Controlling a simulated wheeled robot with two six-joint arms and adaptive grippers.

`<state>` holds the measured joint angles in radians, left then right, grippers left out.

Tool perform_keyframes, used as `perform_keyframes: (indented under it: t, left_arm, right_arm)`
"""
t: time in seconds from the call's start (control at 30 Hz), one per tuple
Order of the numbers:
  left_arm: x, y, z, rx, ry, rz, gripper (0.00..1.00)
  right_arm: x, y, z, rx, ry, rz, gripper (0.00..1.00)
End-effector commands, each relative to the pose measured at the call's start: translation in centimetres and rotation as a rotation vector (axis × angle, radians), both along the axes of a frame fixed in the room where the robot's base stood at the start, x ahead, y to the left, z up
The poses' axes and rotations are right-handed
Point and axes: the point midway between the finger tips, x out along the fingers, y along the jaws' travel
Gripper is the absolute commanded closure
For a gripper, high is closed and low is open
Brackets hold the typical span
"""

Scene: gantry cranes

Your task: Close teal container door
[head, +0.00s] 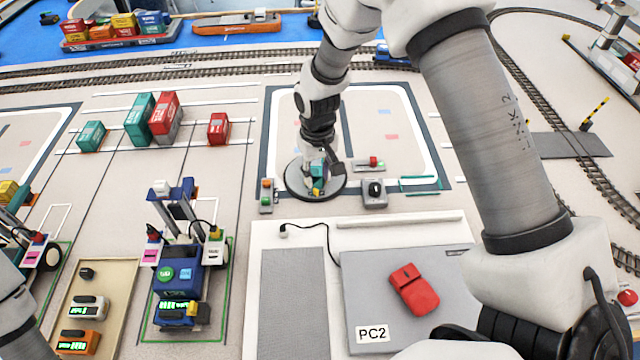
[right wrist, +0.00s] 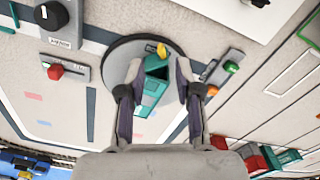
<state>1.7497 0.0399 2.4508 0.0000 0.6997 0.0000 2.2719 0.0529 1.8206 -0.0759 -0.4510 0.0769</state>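The small teal container (head: 318,171) stands on a dark round turntable (head: 300,190), partly hidden by my right gripper (head: 321,170). In the right wrist view the teal container (right wrist: 153,95) lies between the two fingers of my right gripper (right wrist: 160,95). The fingers are apart, with gaps showing beside the container. A dark opening shows near its upper end, but I cannot tell the exact angle of its door. A yellow piece (right wrist: 162,49) sits beside that end. My left gripper is out of view; only part of my left arm shows at the lower left.
A control box with a black knob (head: 375,192) stands right of the turntable, near a box with a red knob (head: 371,162). A box with orange and green buttons (head: 267,193) stands to its left. Teal and red containers (head: 166,119) stand farther left.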

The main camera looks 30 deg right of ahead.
Motion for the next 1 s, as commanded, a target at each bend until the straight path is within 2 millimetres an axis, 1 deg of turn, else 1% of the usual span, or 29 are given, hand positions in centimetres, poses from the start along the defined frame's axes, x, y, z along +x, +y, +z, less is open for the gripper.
perform_keyframes:
  t: [0.03, 0.1, 0.23, 0.33, 0.53, 0.57, 0.6, 0.63, 0.67, 1.0]
  left_arm:
    - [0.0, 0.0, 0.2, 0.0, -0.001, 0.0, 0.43]
    - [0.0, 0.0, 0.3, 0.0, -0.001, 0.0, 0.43]
    - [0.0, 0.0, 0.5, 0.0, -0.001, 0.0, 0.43]
    - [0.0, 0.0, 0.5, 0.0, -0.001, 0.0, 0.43]
    - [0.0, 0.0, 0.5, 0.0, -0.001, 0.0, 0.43]
    - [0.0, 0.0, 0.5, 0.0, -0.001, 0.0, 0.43]
    - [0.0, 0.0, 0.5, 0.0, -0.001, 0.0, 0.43]
    - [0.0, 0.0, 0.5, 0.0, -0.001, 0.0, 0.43]
    - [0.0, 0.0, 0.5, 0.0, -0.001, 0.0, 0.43]
    - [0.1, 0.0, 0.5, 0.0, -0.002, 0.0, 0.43]
  right_arm:
    - [-0.1, 0.0, -1.1, -0.001, 0.005, 0.0, 0.66]
    - [-0.1, 0.0, -2.5, -0.001, 0.006, 0.001, 0.66]
    - [0.0, 0.0, -4.4, -0.001, 0.002, 0.002, 0.66]
    - [0.0, 0.0, -5.0, -0.001, 0.001, 0.002, 0.66]
    - [0.0, 0.0, -5.1, -0.001, 0.0, 0.003, 0.66]
    - [0.0, 0.0, -5.1, -0.001, 0.0, 0.003, 0.73]
    - [0.0, 0.0, -5.1, -0.001, 0.0, 0.003, 0.87]
    - [0.0, 0.0, -5.1, -0.001, 0.0, 0.003, 0.98]
    - [0.0, 0.0, -5.1, -0.001, 0.001, 0.003, 1.0]
    - [-0.2, 0.0, -5.2, -0.001, 0.006, 0.002, 1.0]
